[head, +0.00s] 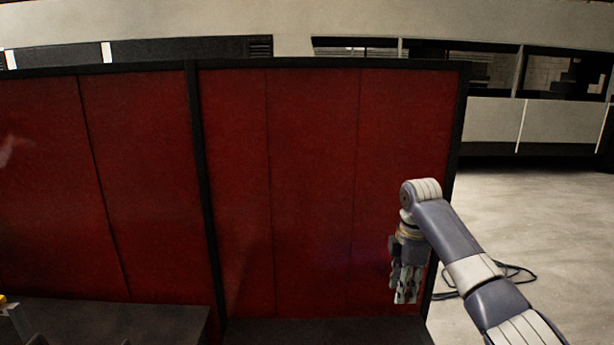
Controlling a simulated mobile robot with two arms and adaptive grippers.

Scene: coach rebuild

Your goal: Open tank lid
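No tank or lid can be made out in the head view. My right gripper (405,286) hangs pointing down in front of the right part of a red panel wall. Nothing is seen between its fingers, but they are small and seen at an angle, so I cannot tell whether they are open or shut. My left gripper is not in view.
The red panel wall (310,180) with black frame posts fills the left and middle. Dark low surfaces (120,318) lie at its foot. Pale floor (530,220) with a black cable (515,272) is open at right. A pale coach side stands behind.

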